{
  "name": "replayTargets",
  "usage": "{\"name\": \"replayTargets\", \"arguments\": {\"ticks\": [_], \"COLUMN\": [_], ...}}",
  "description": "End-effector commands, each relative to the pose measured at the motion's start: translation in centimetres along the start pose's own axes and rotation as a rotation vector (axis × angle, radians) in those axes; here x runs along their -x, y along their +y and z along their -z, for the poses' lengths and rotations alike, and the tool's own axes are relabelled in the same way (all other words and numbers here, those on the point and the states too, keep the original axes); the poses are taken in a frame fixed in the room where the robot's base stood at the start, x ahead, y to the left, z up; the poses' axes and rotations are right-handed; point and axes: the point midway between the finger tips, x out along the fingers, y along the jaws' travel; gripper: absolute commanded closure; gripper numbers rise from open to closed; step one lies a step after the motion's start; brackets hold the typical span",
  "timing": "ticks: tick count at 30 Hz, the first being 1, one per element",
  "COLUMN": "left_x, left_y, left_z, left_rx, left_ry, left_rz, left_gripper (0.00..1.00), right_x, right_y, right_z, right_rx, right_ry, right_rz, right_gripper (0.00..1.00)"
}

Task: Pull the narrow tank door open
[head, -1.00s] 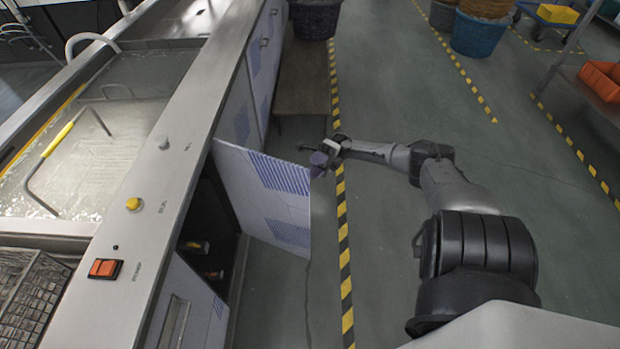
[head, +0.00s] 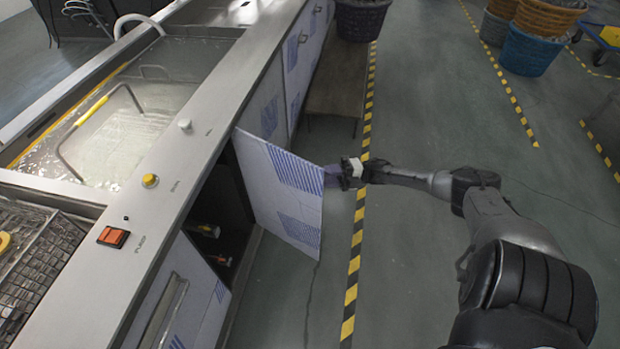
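The narrow tank door (head: 278,190), a pale panel with blue hatched patches, stands swung out from the front of the tank in the head view. A dark cabinet opening (head: 217,205) shows beside it. My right gripper (head: 343,173) is at the door's outer edge, near its upper corner. The fingers are small and partly hidden against the door edge. I cannot tell whether they are closed on it or only touch it. My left gripper is not in view.
The steel tank top (head: 168,165) carries a yellow knob (head: 150,180) and an orange switch (head: 113,237). Small fittings lie inside the opening. A low wooden stand (head: 336,88) is beyond the door. Open floor with striped tape (head: 356,250) lies right of the door.

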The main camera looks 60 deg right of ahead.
Motion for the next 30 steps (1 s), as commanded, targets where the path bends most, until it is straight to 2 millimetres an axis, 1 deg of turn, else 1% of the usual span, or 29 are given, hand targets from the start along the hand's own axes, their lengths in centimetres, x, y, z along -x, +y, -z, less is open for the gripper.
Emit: {"name": "replayTargets", "arguments": {"ticks": [1, 6, 12, 18, 27, 30], "left_x": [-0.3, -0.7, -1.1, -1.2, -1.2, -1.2], "left_y": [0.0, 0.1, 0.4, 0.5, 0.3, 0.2], "left_z": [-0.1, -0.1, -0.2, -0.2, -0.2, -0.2], "left_rx": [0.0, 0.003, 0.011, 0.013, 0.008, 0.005], "left_ry": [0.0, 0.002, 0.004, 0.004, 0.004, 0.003], "left_rz": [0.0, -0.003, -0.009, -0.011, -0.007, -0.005], "left_gripper": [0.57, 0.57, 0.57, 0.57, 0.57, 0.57], "right_x": [-1.0, -3.6, -5.6, -6.5, -6.5, -6.5], "right_y": [0.0, -0.1, -0.1, 0.0, 0.0, 0.0], "right_z": [0.0, 0.0, 0.0, 0.0, 0.0, 0.0], "right_rx": [0.001, 0.001, 0.0, 0.0, 0.0, 0.0], "right_ry": [0.003, 0.003, 0.002, 0.001, 0.001, 0.001], "right_rz": [-0.003, -0.002, -0.002, -0.001, -0.001, -0.001], "right_gripper": [0.63, 0.63, 0.63, 0.63, 0.63, 0.73]}}
